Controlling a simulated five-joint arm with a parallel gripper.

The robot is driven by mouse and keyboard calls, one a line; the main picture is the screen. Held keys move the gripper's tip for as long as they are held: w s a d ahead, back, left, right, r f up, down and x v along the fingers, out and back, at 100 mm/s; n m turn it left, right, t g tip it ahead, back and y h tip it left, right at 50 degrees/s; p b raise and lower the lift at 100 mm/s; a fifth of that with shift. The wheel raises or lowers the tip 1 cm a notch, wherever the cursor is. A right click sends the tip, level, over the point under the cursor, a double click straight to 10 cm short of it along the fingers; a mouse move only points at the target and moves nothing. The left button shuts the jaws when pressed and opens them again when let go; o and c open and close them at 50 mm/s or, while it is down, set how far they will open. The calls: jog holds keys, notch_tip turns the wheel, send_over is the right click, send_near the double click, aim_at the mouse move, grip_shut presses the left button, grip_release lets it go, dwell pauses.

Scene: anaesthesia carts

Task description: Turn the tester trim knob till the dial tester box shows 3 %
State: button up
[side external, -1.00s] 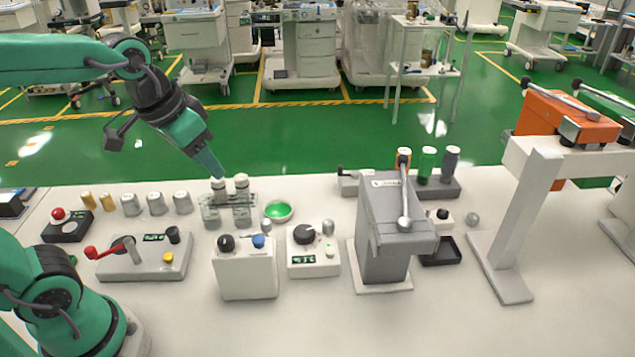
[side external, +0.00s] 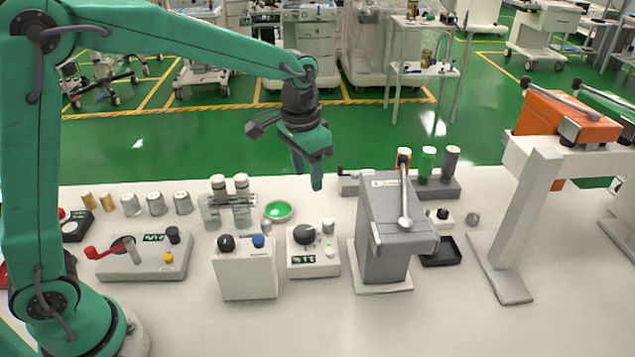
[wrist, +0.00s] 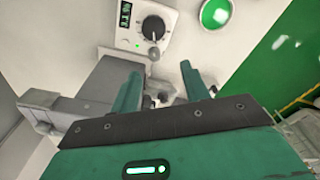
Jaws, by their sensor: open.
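The dial tester box (side external: 313,265) is a white box on the bench with a large black knob (side external: 304,234), a smaller grey knob (side external: 328,226) and a dark display (side external: 304,259) with green digits too small to read surely. I cannot tell which knob is the trim knob. In the wrist view, the black knob (wrist: 153,26) has a white pointer, and the grey knob (wrist: 153,54) is near a lit green lamp. My gripper (side external: 308,178) is open and empty, above and behind the box, touching nothing. Its two fingers (wrist: 162,80) point toward the bench beyond the grey knob.
A white box (side external: 245,275) with a black knob and blue button stands close left. A tall grey lever device (side external: 385,240) stands close right. A green dish (side external: 278,211) and clear jars (side external: 228,208) are behind left. The bench front is clear.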

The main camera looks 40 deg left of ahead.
jog(key=g, duration=0.1)
send_over(328, 222)
jog(key=shift+m, duration=0.3)
notch_tip(328, 222, down, 5)
jog(key=shift+f, duration=0.1)
jog(key=shift+f, duration=3.85)
jog(key=c, duration=1)
